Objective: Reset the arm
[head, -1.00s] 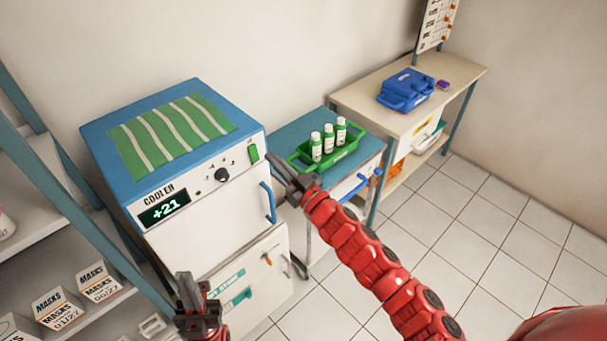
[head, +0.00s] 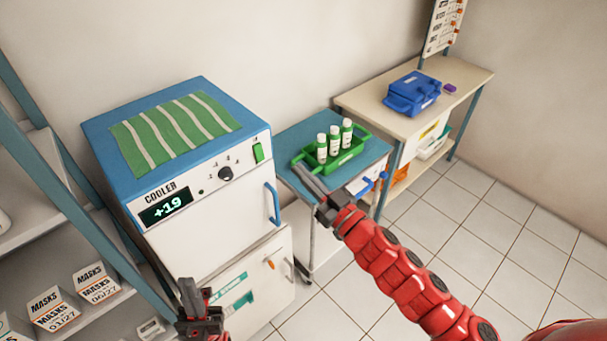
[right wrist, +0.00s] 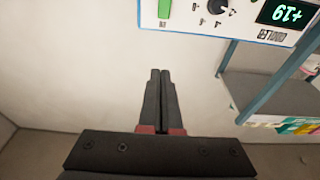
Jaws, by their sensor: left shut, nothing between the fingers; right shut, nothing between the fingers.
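My left gripper (head: 190,300) is shut and empty at the bottom left of the head view, in front of the cooler's lower part. My right gripper (head: 308,178) is shut and empty; its red arm comes in from the lower right. In the head view its fingertips appear just in front of the green tray (head: 352,153) with white-capped bottles (head: 334,140); I cannot tell the gap between them. In the right wrist view the shut fingers (right wrist: 157,75) hold nothing, with plain wall behind them.
The blue and white cooler (head: 215,215) reads +19 and also shows in the right wrist view (right wrist: 210,22). A shelf with mask boxes (head: 52,308) stands at left. A blue case (head: 412,93) lies on the beige table (head: 362,100). Tiled floor (head: 500,235) is open at right.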

